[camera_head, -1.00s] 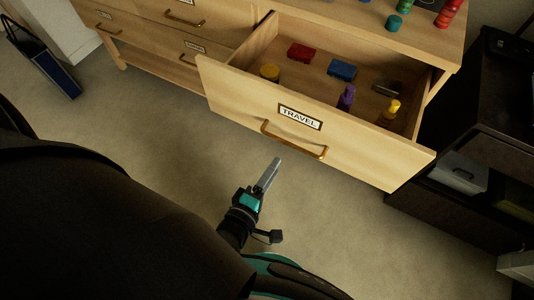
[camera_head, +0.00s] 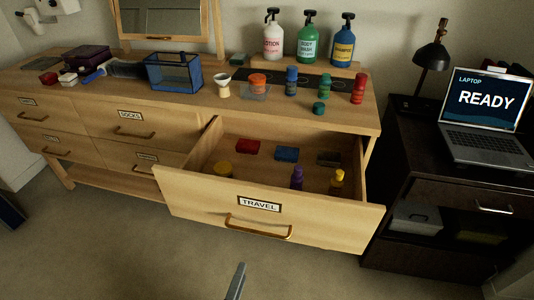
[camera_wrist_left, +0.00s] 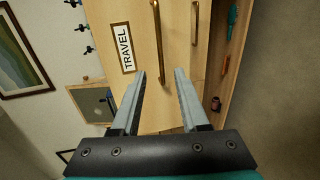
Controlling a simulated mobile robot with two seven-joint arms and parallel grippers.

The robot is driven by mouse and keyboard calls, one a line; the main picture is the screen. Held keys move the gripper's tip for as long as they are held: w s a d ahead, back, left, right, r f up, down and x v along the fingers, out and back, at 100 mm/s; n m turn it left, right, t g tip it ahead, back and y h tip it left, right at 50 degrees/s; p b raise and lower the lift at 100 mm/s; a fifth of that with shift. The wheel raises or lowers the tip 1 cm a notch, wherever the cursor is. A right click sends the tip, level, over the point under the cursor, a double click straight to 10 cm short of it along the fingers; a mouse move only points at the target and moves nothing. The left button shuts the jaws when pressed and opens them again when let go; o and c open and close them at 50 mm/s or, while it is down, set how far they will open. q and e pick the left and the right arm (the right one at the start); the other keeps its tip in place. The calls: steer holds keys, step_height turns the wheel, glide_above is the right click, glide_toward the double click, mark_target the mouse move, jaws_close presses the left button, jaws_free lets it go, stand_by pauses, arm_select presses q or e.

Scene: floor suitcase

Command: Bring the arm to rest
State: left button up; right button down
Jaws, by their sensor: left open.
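My left gripper (camera_head: 236,283) shows only by its fingertips at the bottom edge of the head view, in front of and below the open TRAVEL drawer (camera_head: 330,222). In the left wrist view the gripper (camera_wrist_left: 165,82) has its two fingers apart with nothing between them. The drawer's brass handle (camera_head: 258,229) is apart from the fingers; it also shows beyond them in the wrist view (camera_wrist_left: 157,40). My right gripper is not in either view.
The drawer stands pulled out from the dresser (camera_head: 100,105) and holds a red box (camera_head: 248,149), a blue box (camera_head: 287,154), a purple bottle (camera_head: 297,178) and a yellow bottle (camera_head: 337,182). A dark cabinet with a laptop (camera_head: 487,115) stands at right. Floor in front is clear.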

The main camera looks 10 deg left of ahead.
arm_select(q)
steer(key=s+f+m+g+h, duration=0.1)
steer(key=s+f+m+g, duration=0.3)
steer(key=f, duration=0.5)
steer(key=s+f+m+g, duration=0.3)
steer(key=s+f+m, duration=0.25)
steer(key=f, duration=0.35)
steer(key=s+a+f+m+g+y, duration=0.1)
steer(key=s+a+f+m+g, duration=0.2)
steer(key=s, duration=0.5)
steer(key=s+a+f+m+g+y, duration=0.1)
steer(key=s+a+f+m+g, duration=0.3)
steer(key=s+f+m, duration=0.3)
steer(key=shift+s+a, duration=0.5)
steer(key=shift+s, duration=0.1)
